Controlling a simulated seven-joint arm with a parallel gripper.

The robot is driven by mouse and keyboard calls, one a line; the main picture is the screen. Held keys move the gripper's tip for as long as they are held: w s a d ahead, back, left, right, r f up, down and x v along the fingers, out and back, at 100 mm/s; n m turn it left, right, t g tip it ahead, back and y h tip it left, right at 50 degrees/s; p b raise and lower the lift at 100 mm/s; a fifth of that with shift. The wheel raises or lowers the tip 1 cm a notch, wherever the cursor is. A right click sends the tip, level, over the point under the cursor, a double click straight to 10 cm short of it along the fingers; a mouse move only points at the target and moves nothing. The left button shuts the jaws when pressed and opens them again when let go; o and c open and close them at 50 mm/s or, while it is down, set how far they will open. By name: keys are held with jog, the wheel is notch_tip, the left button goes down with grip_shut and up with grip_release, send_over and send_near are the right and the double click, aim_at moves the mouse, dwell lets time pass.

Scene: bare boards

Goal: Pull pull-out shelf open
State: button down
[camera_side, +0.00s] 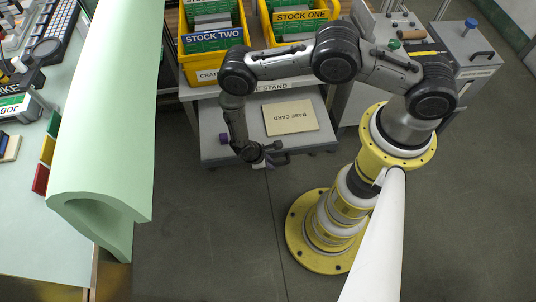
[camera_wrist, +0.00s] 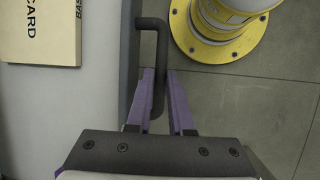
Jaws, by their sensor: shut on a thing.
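The pull-out shelf (camera_side: 297,143) is a light grey tray low under the crate stand. It extends out in front of the stand, with a tan base card (camera_side: 290,118) lying flat on it. In the wrist view, the shelf (camera_wrist: 60,95) fills the left side, and the base card (camera_wrist: 40,30) shows at the top left. A dark bent bar handle (camera_wrist: 154,40) stands out from the shelf's front edge. My gripper (camera_wrist: 160,78) has its purple fingers on either side of the handle bar, shut on it. My gripper also shows at the shelf's front edge in the side view (camera_side: 272,157).
The crate stand (camera_side: 285,83) holds yellow crates (camera_side: 205,70) above the shelf. A pale green curved panel (camera_side: 105,110) and a workbench (camera_side: 30,235) stand at the left. A yellow-based column (camera_side: 320,235) stands at the front right. Bare floor (camera_side: 205,230) lies before the shelf.

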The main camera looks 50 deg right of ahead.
jog(key=shift+s+a, duration=0.1)
dwell(0.3)
jog(key=c, duration=0.8)
grip_release()
jog(key=shift+r, duration=0.1)
jog(key=v, duration=1.3)
jog(key=shift+a+r, duration=0.15)
jog(key=shift+r, duration=0.15)
